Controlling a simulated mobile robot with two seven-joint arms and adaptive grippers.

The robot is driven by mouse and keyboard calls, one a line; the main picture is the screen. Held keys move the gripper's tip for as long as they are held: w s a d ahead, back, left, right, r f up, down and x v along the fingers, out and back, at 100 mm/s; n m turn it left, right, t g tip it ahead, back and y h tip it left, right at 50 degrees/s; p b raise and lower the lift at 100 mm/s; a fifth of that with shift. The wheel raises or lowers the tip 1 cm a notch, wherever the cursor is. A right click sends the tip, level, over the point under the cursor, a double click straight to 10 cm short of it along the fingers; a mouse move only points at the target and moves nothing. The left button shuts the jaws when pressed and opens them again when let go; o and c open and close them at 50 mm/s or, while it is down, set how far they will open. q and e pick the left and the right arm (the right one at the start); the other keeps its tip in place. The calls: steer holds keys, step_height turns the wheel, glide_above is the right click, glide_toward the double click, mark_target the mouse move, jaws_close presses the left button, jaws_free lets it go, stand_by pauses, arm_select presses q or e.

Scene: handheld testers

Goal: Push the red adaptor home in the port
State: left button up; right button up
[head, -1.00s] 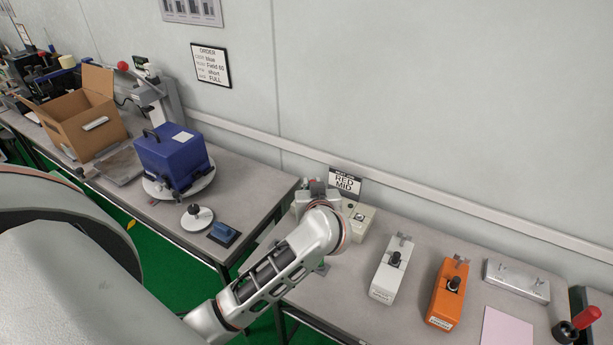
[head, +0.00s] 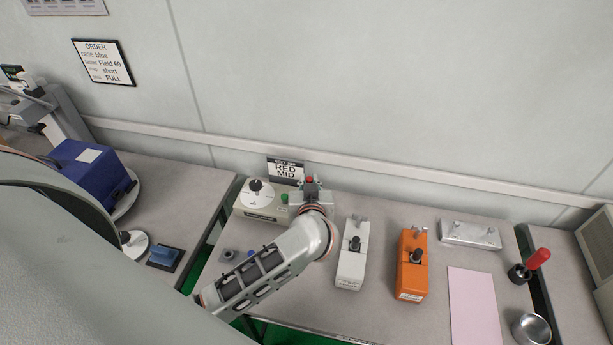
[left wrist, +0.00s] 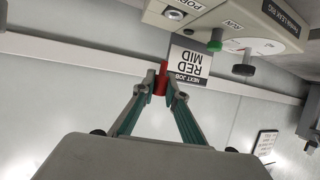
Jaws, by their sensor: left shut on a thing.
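My left gripper (head: 311,187) is shut on the red adaptor (left wrist: 160,78), which shows between its fingertips (left wrist: 162,90) in the left wrist view. A bit of red (head: 309,179) also shows at the fingertips in the head view. The port (left wrist: 174,14) is a round metal fitting on the cream leak rig (head: 262,215). The adaptor is apart from the port in the wrist view, which shows the rig upside down. In the head view my left arm and gripper hide the port end of the rig. My right gripper is not in view.
A "RED MID" card (head: 285,170) stands behind the rig. The rig carries a dial (head: 257,190) and a green button (head: 284,198). A white tester (head: 351,265) and an orange tester (head: 411,280) stand to the right. A pink sheet (head: 472,305) lies farther right.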

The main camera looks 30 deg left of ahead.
arm_select(q)
steer(key=shift+f, duration=0.1)
stand_by(0.3)
steer(key=shift+f+b, duration=0.4)
steer(key=shift+f, duration=1.8)
steer(key=shift+p, duration=0.45)
steer(key=shift+s+f, duration=0.1)
steer(key=shift+f, duration=1.5)
steer(key=o, duration=0.8)
steer(key=v, duration=1.2)
steer(key=shift+d, duration=0.15)
